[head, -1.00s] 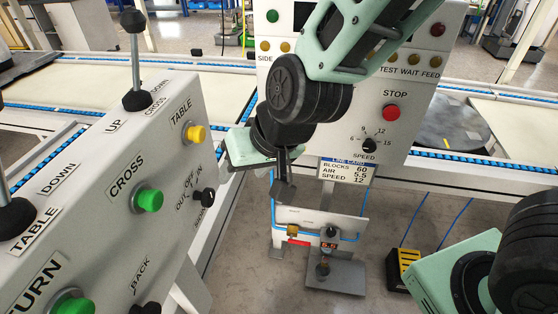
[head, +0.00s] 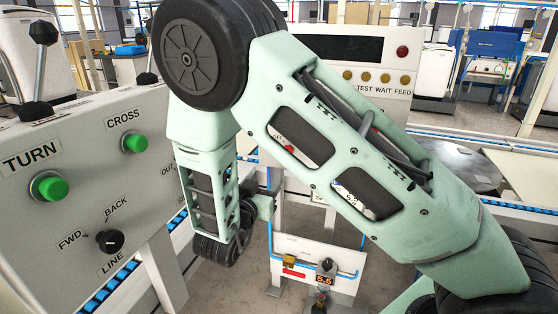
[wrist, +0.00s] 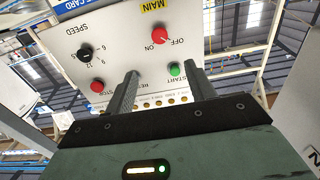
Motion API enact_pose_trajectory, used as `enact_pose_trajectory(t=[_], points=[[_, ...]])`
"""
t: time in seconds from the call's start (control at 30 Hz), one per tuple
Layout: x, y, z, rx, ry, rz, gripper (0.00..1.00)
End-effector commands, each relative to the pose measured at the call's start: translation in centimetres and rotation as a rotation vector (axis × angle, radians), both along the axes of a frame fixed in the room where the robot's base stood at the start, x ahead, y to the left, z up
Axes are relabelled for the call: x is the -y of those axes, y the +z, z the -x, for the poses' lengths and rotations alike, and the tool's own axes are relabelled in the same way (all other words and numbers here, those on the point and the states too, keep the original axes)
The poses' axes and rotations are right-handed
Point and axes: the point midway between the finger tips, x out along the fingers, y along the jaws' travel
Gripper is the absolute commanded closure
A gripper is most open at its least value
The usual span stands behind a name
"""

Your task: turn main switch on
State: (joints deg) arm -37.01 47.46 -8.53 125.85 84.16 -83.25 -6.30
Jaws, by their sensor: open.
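The main switch is a red knob (wrist: 160,35) on a light panel below a yellow MAIN label (wrist: 152,6), upside down in the wrist view. ON and OFF are printed beside it; I cannot tell its setting for sure. My gripper (wrist: 160,72) is open and empty. Its two dark fingers point toward the panel, with the knob beyond and between their tips, apart from them.
Near the knob are a green START button (wrist: 175,69), a red stop button (wrist: 97,86) and a black SPEED dial (wrist: 85,53). A grey console (head: 75,215) with green buttons stands at left. A low stand (head: 318,262) with a blue pipe is below.

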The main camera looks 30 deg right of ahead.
Motion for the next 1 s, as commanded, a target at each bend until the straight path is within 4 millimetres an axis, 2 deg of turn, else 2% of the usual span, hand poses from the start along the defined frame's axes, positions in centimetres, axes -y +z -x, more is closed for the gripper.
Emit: enact_pose_trajectory(t=[0.6, 0.8, 1.0], points=[[9.9, 0.0, -7.6, -0.001, -0.001, -0.003, 0.45], [11.9, 0.0, -9.2, -0.002, 0.001, -0.002, 0.45], [12.6, 0.0, -9.8, -0.003, 0.003, -0.003, 0.45]])
